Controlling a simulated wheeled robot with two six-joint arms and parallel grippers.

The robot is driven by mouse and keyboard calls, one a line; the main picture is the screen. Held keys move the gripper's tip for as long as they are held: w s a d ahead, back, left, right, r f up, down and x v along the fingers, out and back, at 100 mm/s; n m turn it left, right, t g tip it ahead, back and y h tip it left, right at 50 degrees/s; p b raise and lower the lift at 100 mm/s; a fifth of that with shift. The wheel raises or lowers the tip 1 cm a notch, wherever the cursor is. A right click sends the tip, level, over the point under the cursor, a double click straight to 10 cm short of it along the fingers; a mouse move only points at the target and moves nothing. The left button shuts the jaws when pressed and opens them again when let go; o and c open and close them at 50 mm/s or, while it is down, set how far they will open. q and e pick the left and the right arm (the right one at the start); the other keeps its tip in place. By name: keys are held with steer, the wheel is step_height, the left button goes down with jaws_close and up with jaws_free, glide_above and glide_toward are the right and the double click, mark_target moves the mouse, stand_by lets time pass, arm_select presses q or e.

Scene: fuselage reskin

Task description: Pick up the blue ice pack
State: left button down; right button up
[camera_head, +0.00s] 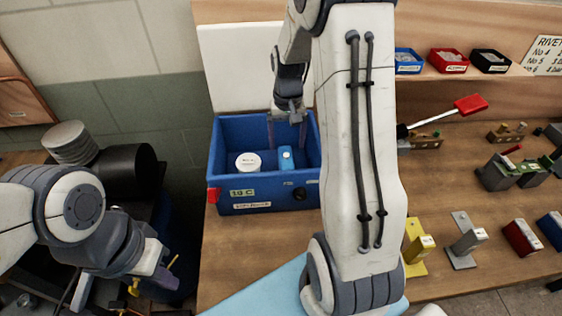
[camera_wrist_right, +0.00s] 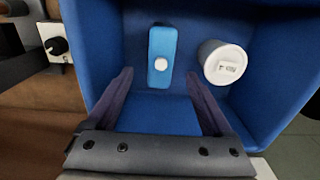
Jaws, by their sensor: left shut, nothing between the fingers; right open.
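The blue ice pack (camera_head: 286,158) stands inside the blue cooler box (camera_head: 249,208), right of a white round container (camera_head: 248,162). In the right wrist view the ice pack (camera_wrist_right: 162,58) is a lighter blue block with a white round cap, and the white container (camera_wrist_right: 225,64) is to its right. My right gripper (camera_head: 287,128) is above the box. Its two fingers (camera_wrist_right: 158,100) are spread and empty, with the ice pack ahead between their lines. My left gripper (camera_head: 164,278) is shut and empty at the lower left, away from the box.
A white panel (camera_head: 240,65) stands behind the box. Small bins (camera_head: 448,60) sit on a shelf at the back right. Several blocks and fixtures (camera_head: 468,240) stand on the wooden bench. A light blue sheet (camera_head: 262,293) lies at the front.

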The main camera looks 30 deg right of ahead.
mark_target(287, 154)
step_height(287, 154, down, 4)
steer(key=shift+d+r, duration=0.1)
steer(key=shift+r, duration=0.15)
steer(key=shift+s+f+p, duration=0.1)
steer(key=shift+f+p, duration=0.45)
steer(key=f, duration=0.1)
steer(key=f+p, duration=0.1)
steer(key=f, duration=0.1)
steer(key=shift+a+f, duration=0.2)
steer(key=shift+f, duration=0.45)
jaws_close()
